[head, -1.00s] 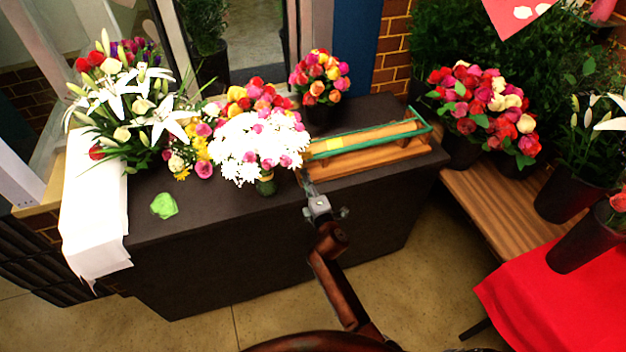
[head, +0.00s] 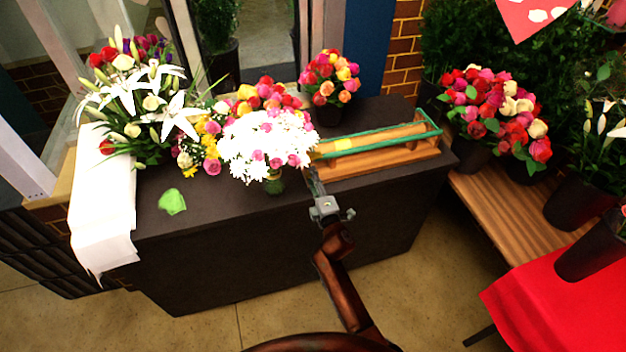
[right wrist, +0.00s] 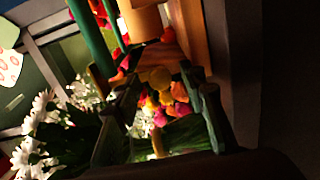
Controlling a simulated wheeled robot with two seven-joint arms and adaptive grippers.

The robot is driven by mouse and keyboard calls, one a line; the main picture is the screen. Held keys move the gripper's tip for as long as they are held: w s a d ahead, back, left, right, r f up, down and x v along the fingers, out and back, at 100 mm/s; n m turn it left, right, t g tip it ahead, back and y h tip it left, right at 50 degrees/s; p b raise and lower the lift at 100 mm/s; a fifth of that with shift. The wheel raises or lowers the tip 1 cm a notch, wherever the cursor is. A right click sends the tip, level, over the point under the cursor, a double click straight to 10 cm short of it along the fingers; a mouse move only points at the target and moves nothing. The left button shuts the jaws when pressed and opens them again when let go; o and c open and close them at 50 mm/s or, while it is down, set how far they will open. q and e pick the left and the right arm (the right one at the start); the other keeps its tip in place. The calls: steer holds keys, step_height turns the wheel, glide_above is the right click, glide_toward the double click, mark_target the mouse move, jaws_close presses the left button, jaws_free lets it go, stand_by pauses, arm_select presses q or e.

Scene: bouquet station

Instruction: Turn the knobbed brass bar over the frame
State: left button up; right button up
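A wooden frame (head: 385,163) holding a pale roll (head: 380,137) stands on the right end of the dark counter. A green bar (head: 400,141) lies along it, with a yellow patch towards its left end. No part clearly looks brass. My right gripper (head: 314,180) is at the frame's left end, beside the white flowers. In the right wrist view, its two fingers (right wrist: 165,95) are apart. A round yellowish thing (right wrist: 160,78) shows between them; I cannot tell whether it is a knob or a flower. Green bars (right wrist: 92,40) show beyond the fingers. My left gripper is not in view.
White flowers (head: 262,145) stand close to the left of my right gripper. More bouquets, a green scrap (head: 172,202) and a white cloth (head: 103,215) are farther left. A wooden bench (head: 505,198) with flower buckets and a red cloth (head: 560,300) are at right.

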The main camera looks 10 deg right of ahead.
steer(key=s, duration=1.2)
steer(key=shift+d, duration=0.4)
steer(key=s+d+f+m+g, duration=0.2)
steer(key=s+f, duration=0.2)
steer(key=f, duration=0.8)
steer(key=s+d+f+m+g, duration=0.2)
steer(key=s+f+g, duration=0.1)
steer(key=f, duration=0.9)
steer(key=s+d+f+m+g, duration=0.2)
steer(key=s+f, duration=0.2)
steer(key=f, duration=0.9)
steer(key=s+d+f+m+g+h, duration=0.1)
steer(key=s+d+f+m+g, duration=0.1)
steer(key=s+f, duration=0.6)
steer(key=s+d+f+m+g, duration=0.2)
steer(key=s+f, duration=0.6)
steer(key=f, duration=0.1)
steer(key=s+d+f+m+g, duration=0.2)
steer(key=s+f, duration=0.2)
steer(key=s, duration=0.7)
steer(key=s+d+f+m+g, duration=0.2)
steer(key=s+f, duration=0.1)
steer(key=s, duration=0.8)
steer(key=s+d+f+m+g, duration=0.2)
steer(key=s+f+m, duration=0.1)
steer(key=s, duration=0.8)
steer(key=shift+s+f, duration=0.15)
steer(key=shift+f, duration=0.7)
